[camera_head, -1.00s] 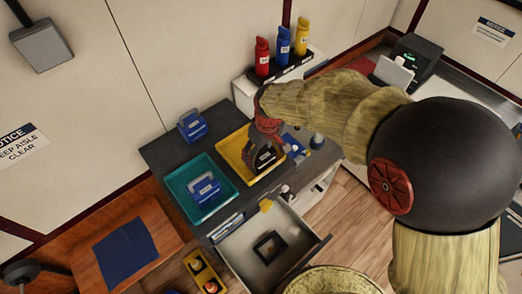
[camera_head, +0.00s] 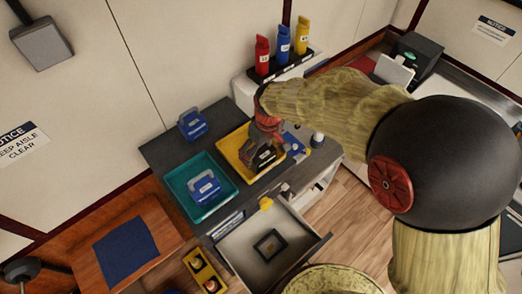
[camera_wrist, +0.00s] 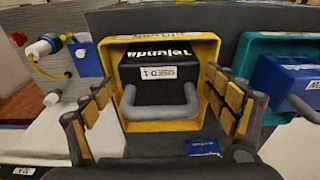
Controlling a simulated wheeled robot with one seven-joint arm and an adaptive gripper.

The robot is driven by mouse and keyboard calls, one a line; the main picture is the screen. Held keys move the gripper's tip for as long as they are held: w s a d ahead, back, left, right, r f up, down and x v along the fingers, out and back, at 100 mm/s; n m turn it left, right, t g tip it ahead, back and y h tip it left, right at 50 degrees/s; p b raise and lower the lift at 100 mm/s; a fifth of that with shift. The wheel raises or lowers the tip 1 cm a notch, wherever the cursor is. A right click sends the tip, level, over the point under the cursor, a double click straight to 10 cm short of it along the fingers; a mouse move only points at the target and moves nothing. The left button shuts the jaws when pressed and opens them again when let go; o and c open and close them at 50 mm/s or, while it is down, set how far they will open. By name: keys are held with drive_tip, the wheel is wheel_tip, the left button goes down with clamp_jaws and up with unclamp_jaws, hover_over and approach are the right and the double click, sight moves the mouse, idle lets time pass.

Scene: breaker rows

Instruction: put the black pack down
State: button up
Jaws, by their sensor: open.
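The black pack (camera_head: 265,158) sits in the yellow tray (camera_head: 228,143) on the dark counter. In the wrist view the pack (camera_wrist: 158,72) shows a white "USED 1" label and a grey handle toward me, inside the yellow tray's rim (camera_wrist: 205,42). My gripper (camera_wrist: 160,88) is open, with one padded finger on each side of the pack's handle and a gap on both sides. In the head view my gripper (camera_head: 257,148) is over the tray and hides part of the pack.
A teal tray (camera_head: 174,181) holding a blue pack (camera_head: 204,188) stands left of the yellow tray. Another blue pack (camera_head: 193,124) stands behind. Blue items (camera_head: 295,143) lie close on the right. An open drawer (camera_head: 240,247) juts out in front.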

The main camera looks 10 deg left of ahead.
sight(265, 154)
wheel_tip(265, 154, up, 12)
drive_tip(key=s+d, duration=0.1)
drive_tip(key=s+d+r+m+t, duration=0.1)
drive_tip(key=s+d+r+m, duration=0.2)
drive_tip(key=d, duration=0.4)
drive_tip(key=s+d+r+m+t, duration=0.1)
drive_tip(key=s+d+r, duration=0.1)
drive_tip(key=d+r, duration=0.45)
drive_tip(key=s+d+f+m+t+h, duration=0.1)
drive_tip(key=s+d+m, duration=0.4)
drive_tip(key=s+d, duration=0.7)
drive_tip(key=shift+d+m+t+b, duration=0.4)
drive_tip(key=shift+d+t+b, duration=0.05)
drive_tip(key=shift+t, duration=0.35)
drive_tip(key=shift+s+f, duration=0.1)
